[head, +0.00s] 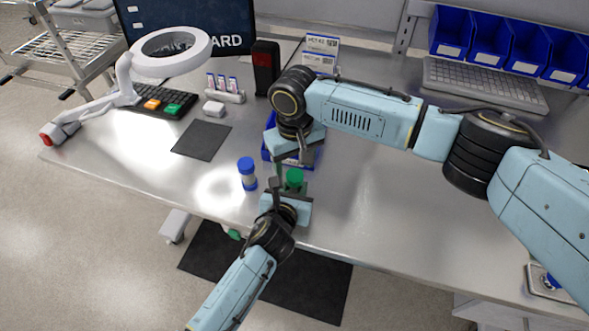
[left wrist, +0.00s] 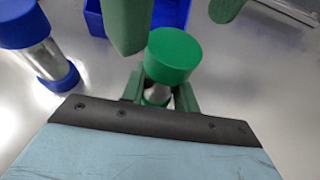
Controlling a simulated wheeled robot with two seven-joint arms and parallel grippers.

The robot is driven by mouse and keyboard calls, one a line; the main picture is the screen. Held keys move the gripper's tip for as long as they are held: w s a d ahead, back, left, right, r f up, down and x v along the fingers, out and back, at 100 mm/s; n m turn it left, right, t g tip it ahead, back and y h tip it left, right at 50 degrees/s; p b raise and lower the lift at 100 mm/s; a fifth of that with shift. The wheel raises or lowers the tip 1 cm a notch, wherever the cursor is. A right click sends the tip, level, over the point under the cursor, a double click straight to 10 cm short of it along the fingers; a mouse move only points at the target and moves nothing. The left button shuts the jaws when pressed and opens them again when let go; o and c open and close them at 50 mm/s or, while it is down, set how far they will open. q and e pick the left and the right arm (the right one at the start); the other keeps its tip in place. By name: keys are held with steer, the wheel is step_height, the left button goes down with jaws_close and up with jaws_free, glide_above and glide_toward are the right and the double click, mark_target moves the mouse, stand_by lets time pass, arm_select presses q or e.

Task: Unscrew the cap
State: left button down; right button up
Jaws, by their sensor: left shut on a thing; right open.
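A small jar with a green cap (head: 295,178) stands near the front of the table, and the green cap (left wrist: 174,55) shows large in the left wrist view. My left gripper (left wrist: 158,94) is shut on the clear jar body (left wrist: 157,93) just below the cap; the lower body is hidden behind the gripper. My right gripper (head: 288,168) is open, its green fingers spread. In the left wrist view, its fingers show at the top, one just left of the cap and one farther right, apart from each other. Whether a finger touches the cap cannot be told.
A second jar with blue ends (head: 247,173) stands left of the green-capped jar. A blue bin (head: 268,150) sits behind, partly under my right gripper. A ring lamp (head: 196,62), a dark mat (head: 202,140) and a small rack (head: 225,96) are farther left. The table right of the jars is bare.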

arm_select(q)
steer(key=c, duration=1)
jaws_free()
